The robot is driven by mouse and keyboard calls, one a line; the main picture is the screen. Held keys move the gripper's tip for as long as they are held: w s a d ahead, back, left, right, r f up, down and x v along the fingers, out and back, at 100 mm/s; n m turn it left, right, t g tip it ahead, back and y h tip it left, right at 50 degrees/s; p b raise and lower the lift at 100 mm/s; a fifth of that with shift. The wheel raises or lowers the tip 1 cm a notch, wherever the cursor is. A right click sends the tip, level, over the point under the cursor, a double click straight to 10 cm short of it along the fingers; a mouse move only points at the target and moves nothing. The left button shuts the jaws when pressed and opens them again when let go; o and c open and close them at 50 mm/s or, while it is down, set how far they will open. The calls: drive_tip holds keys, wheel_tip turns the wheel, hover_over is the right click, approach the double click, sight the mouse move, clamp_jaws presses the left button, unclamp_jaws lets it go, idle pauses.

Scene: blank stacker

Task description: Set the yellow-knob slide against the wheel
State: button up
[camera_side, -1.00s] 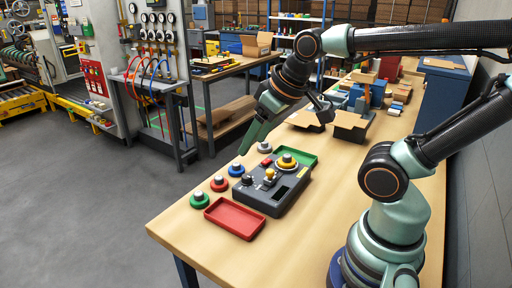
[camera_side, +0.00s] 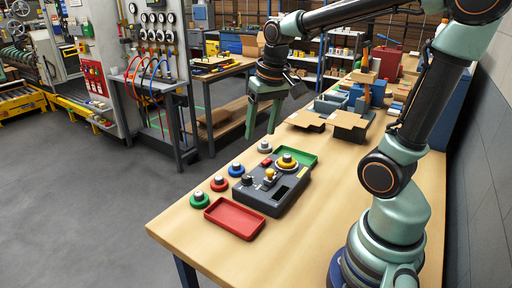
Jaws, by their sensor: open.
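A dark grey stacker box (camera_side: 292,195) sits on the wooden bench. A yellow knob (camera_side: 269,173) stands on its top, on the slide. The wheel (camera_side: 287,162), round with a yellow centre, sits on the box behind and to the right of the knob. The two look close together, but I cannot tell whether slide and wheel touch. My gripper (camera_side: 261,134) is open and empty, pointing down in the air behind and above the box, clear of both.
A red tray (camera_side: 234,218) lies in front of the box and a green tray (camera_side: 307,158) behind it. Green (camera_side: 199,201), red (camera_side: 219,184) and blue (camera_side: 236,170) round pieces line the bench's left edge. Cardboard boxes (camera_side: 349,125) and blue blocks stand farther back. The bench right of the box is clear.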

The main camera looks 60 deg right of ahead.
sight(270, 170)
drive_tip(key=w+d+f+m+g, duration=0.1)
drive_tip(key=d+f+m+g, duration=0.25)
drive_tip(key=d, duration=0.35)
drive_tip(key=shift+m+t+y, duration=0.25)
drive_tip(key=shift+t+y, duration=0.05)
drive_tip(key=shift+t, duration=0.15)
drive_tip(key=f, duration=1.2)
drive_tip(key=shift+w+d+f, duration=0.1)
drive_tip(key=shift+w+f, duration=0.05)
drive_tip(key=shift+w, duration=0.05)
clamp_jaws()
idle(0.3)
